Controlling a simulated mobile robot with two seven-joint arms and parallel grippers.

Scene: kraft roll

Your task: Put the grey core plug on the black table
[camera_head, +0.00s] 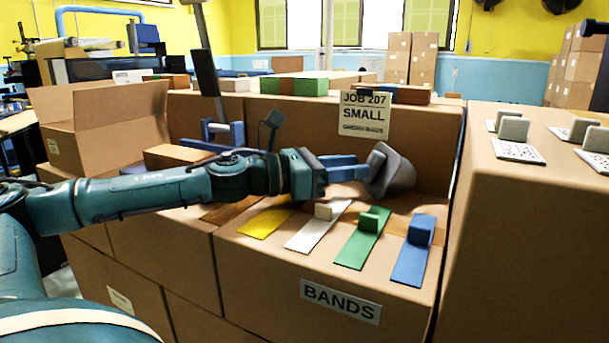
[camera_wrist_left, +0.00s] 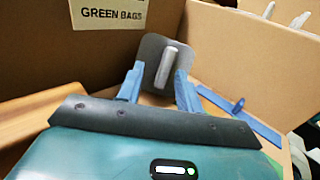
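The grey core plug (camera_head: 398,174) is a dark grey piece with a lighter bar-like handle. It is tilted above the back of the front carton, near the carton wall behind. My left gripper (camera_head: 364,167) reaches it from the left, fingertips at its near side. In the left wrist view, the plug (camera_wrist_left: 153,50) faces me and its handle lies between the two blue fingers (camera_wrist_left: 160,76). The fingers look apart, with a gap on the handle's left; no firm grip shows. What supports the plug is hidden. My right gripper is not in view. I cannot make out the black table.
Yellow (camera_head: 265,222), white (camera_head: 312,232), green (camera_head: 358,245) and blue (camera_head: 411,262) bands lie on the front carton (camera_head: 255,270). A taller carton (camera_head: 520,230) stands at right, with grey-tabbed white cards on top. An open carton (camera_head: 110,125) is at left.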

